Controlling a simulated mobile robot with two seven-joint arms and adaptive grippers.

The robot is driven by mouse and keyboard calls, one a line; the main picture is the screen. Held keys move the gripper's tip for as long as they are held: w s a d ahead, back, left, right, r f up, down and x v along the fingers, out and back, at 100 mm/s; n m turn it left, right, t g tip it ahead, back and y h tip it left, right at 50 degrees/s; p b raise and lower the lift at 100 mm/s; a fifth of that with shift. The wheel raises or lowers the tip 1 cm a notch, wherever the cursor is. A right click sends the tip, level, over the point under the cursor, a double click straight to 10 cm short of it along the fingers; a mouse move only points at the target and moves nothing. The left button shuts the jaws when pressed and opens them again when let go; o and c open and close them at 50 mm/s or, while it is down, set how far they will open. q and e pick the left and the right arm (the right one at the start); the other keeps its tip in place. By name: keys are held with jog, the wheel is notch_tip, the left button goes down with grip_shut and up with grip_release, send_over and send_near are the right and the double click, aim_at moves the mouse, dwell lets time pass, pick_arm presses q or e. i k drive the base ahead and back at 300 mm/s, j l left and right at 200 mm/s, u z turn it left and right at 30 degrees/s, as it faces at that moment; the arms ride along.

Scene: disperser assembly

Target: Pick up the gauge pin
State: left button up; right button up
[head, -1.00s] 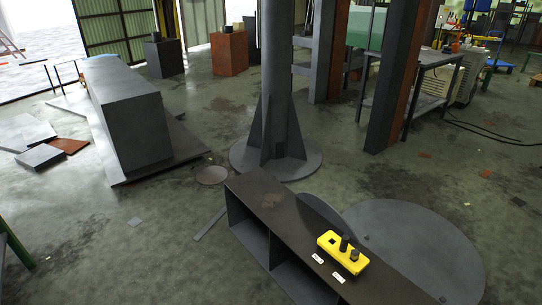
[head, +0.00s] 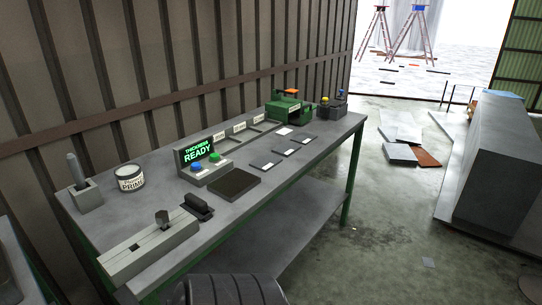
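No object is clearly marked as the gauge pin. A grey upright cylinder (head: 76,168) stands in a square grey block at the near left end of the workbench (head: 265,205); it is pin-shaped, but I cannot tell if it is the gauge pin. Neither of my grippers shows in the head view.
The bench carries a primer tin (head: 129,177), a display box reading "THICKNESS READY" (head: 198,154), a dark pad (head: 233,184), a long grey fixture (head: 150,250) and a green device (head: 287,111). A dark ribbed shape (head: 225,290) covers the bottom edge.

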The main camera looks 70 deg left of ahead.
aim_at(161, 218)
jog(key=u, duration=3.55)
